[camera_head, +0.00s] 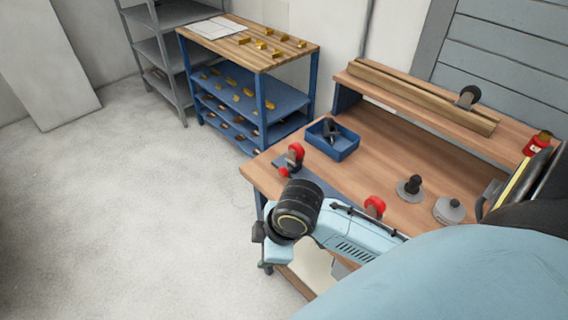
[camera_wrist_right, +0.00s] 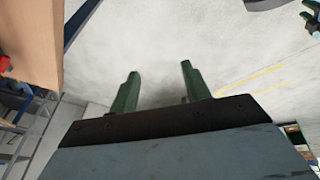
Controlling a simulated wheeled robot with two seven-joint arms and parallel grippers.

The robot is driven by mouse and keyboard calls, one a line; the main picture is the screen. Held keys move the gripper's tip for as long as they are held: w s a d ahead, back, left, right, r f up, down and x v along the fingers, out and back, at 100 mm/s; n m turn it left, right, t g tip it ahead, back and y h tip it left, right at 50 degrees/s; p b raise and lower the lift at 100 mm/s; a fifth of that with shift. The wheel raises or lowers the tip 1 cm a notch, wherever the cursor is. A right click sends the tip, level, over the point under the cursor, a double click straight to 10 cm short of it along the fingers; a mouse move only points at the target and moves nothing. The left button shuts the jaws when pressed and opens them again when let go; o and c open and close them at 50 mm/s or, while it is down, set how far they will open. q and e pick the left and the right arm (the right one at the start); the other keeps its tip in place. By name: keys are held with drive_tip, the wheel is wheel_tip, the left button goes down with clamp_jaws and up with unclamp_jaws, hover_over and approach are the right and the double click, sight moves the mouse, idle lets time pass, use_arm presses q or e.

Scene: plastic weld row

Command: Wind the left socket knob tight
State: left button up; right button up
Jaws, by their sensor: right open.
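The right knob (camera_head: 375,205) is partly hidden by my right arm. My right gripper (camera_wrist_right: 158,76) is open and empty in the right wrist view, its two green fingers apart over bare floor. A red part (camera_wrist_right: 4,63) shows at that view's left edge; I cannot tell which knob it belongs to. My left gripper is not in view.
A blue bin (camera_head: 332,140) with dark parts, a black-knobbed disc (camera_head: 410,188) and a grey disc (camera_head: 449,210) are on the bench. A raised shelf (camera_head: 420,105) runs behind. A blue rack (camera_head: 262,95) with yellow parts stands further back. The floor at left is clear.

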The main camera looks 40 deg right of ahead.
drive_tip(key=w+d+r+n+h, duration=0.1)
drive_tip(key=w+d+r+n, duration=0.2)
drive_tip(key=w+d+n, duration=0.4)
drive_tip(key=n+g+h, duration=0.1)
drive_tip(key=g, duration=0.1)
approach(284, 169)
wheel_tip(284, 169, down, 5)
drive_tip(key=shift+w+a+f+b, duration=0.1)
drive_tip(key=shift+w+b, duration=0.1)
drive_tip(key=shift+b, duration=0.75)
drive_tip(key=f, duration=0.3)
drive_tip(key=shift+w+f+b, duration=0.2)
drive_tip(key=shift+w+b, duration=0.1)
drive_tip(key=shift+b, duration=0.05)
drive_tip(key=shift+w+f, duration=0.1)
drive_tip(key=shift+f, duration=0.35)
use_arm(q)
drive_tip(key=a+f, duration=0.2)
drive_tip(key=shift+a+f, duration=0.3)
